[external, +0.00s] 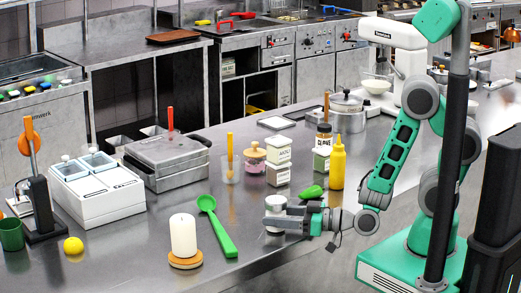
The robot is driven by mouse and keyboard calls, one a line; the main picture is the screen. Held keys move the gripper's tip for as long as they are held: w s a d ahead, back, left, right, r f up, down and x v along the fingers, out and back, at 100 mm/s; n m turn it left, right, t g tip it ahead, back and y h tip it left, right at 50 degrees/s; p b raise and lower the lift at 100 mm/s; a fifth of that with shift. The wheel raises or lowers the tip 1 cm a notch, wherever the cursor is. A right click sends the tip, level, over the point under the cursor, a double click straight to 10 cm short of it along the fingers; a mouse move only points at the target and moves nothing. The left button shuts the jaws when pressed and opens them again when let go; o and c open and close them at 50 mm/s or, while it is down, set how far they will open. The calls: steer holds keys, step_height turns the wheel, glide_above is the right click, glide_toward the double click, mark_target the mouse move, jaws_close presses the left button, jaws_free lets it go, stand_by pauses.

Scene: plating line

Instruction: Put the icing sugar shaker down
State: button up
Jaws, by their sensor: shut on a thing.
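The icing sugar shaker appears to be the small silver-grey canister (275,202) near the front middle of the steel counter in the external view. My gripper (274,220) reaches in from the right and is shut on it, with the fingers across its body. The fingers hide much of its middle. The shaker looks upright, at or just above the counter top; I cannot tell whether its base touches.
A green vegetable (311,192) lies just behind my gripper. A yellow squeeze bottle (338,165) and labelled jars (278,168) stand further back. A green ladle (217,228) and a white candle (183,237) are to the left. Bare counter lies between ladle and shaker.

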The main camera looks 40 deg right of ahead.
steer(key=shift+f+b, duration=0.25)
steer(key=shift+b, duration=0.05)
steer(key=o, duration=1.5)
steer(key=shift+r, duration=0.1)
steer(key=shift+o, duration=0.2)
steer(key=shift+o, duration=0.4)
steer(key=shift+b+v, duration=0.5)
steer(key=shift+v, duration=2)
